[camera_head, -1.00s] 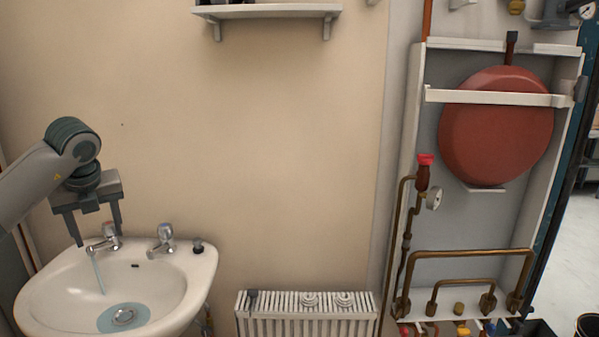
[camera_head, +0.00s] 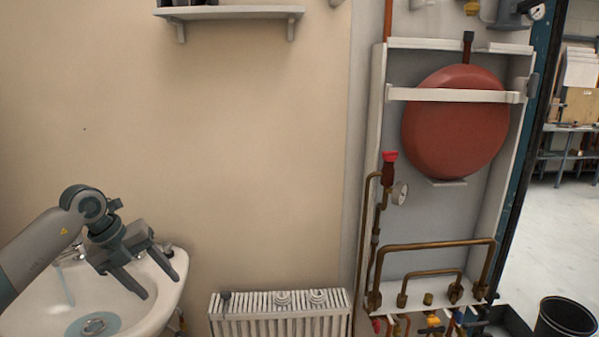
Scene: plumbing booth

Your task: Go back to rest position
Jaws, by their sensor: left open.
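My left gripper (camera_head: 160,283) is open and empty. It hangs over the right part of the white sink (camera_head: 30,307), with its two fingers pointing down and to the right. Behind the gripper and arm, the taps are partly hidden; the left tap (camera_head: 68,256) shows at the sink's back edge. A stream of water runs from it into the basin, where water lies around the drain (camera_head: 93,326). My right gripper is not in view.
A white radiator (camera_head: 280,305) stands right of the sink. A panel with a red tank (camera_head: 455,122), copper pipes (camera_head: 432,247) and a gauge (camera_head: 400,193) is further right. A black bucket (camera_head: 565,318) stands on the floor at the lower right. A shelf (camera_head: 230,13) is above.

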